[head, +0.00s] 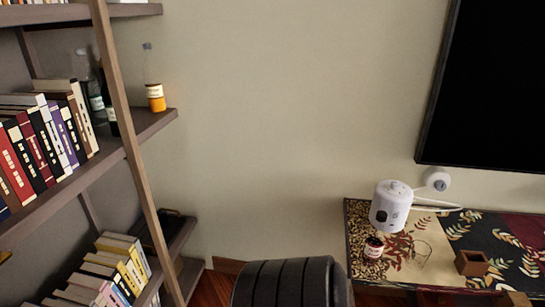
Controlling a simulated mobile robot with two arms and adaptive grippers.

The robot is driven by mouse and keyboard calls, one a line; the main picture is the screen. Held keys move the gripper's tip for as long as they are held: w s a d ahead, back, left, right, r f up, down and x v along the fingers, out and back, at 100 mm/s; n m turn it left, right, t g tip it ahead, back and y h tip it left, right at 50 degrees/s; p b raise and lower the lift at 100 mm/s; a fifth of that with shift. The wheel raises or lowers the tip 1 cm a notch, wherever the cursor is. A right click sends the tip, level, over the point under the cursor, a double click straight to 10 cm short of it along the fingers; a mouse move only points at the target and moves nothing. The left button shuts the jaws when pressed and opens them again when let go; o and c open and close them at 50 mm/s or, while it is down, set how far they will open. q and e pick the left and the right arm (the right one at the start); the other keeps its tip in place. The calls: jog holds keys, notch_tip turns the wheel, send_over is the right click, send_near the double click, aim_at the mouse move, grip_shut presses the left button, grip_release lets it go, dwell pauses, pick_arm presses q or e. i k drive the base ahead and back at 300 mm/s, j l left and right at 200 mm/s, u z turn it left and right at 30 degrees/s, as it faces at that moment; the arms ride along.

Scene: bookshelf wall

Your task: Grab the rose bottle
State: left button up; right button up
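No bottle here is clearly marked as the rose bottle. In the head view, a clear bottle with orange liquid and a pale label (155,92) stands upright near the end of the middle shelf. Beside the books, a greyish bottle (94,98) and a dark bottle (110,115) stand partly hidden behind the shelf post. A small dark red jar or bottle with a pale label (374,247) stands on the patterned cabinet (395,268) at the right. Neither of my grippers is in view.
Books (45,140) fill much of the middle shelf (70,188); a slanting post (127,130) crosses in front. A white appliance (391,208), a glass (421,252) and a small wooden box (471,263) stand on the cabinet. A dark ribbed shape (290,281) blocks the bottom middle.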

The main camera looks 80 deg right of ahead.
aim_at(375, 240)
jog(key=k+z, duration=0.1)
jog(key=z, duration=0.35)
jog(key=k+z, duration=0.1)
jog(key=z, duration=0.4)
jog(key=k+z, duration=0.1)
jog(key=z, duration=0.95)
